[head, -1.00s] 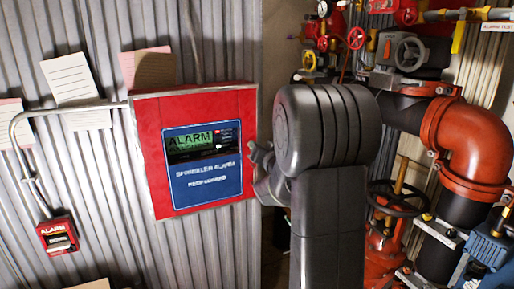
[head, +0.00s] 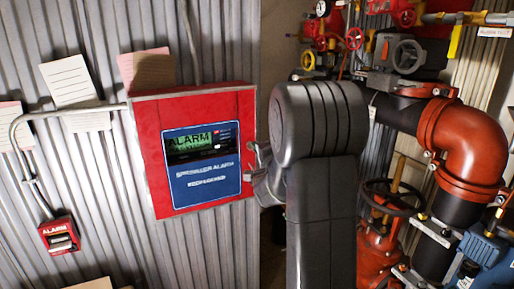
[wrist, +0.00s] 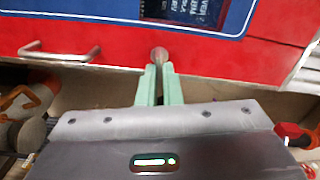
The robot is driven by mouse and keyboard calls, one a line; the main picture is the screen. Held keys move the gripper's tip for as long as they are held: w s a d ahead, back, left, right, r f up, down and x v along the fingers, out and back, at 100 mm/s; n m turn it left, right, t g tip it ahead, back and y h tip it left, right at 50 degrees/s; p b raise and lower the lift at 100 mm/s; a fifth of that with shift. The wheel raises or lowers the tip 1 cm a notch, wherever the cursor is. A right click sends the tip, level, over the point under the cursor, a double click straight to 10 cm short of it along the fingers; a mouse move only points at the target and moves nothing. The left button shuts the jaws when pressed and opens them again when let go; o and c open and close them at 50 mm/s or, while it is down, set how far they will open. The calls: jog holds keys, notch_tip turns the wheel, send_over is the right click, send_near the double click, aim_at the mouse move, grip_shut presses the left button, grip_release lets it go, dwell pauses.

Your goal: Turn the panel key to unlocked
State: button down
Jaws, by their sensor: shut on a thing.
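The red alarm panel (head: 150,160) hangs on the corrugated wall, left of my arm in the head view. Its blue face has a green ALARM display and white text; the lower line is blurred but seems to end in "LOCKED". In the wrist view the red panel (wrist: 230,58) fills the top. The panel key (wrist: 158,54) shows as a small round metal end at the panel's lower edge, between my fingertips. My gripper (wrist: 157,72) has its pale green fingers shut on it. In the head view my gripper (head: 255,160) is at the panel's right edge, and the key is hidden.
A metal handle (wrist: 60,54) sits beside the key on the panel in the wrist view. Red pipes (head: 470,140), valves and a handwheel (head: 390,197) crowd the right side. A small red alarm box (head: 59,236) is on the wall at lower left.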

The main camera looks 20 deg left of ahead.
jog(key=shift+f+m, duration=0.1)
jog(key=shift+m, duration=1.1)
jog(key=c, duration=1.6)
grip_release()
jog(key=b+v, duration=0.2)
jog(key=v, duration=1.1)
jog(key=shift+s+d, duration=0.25)
jog(key=shift+d, duration=0.1)
jog(key=shift+w+a, duration=0.1)
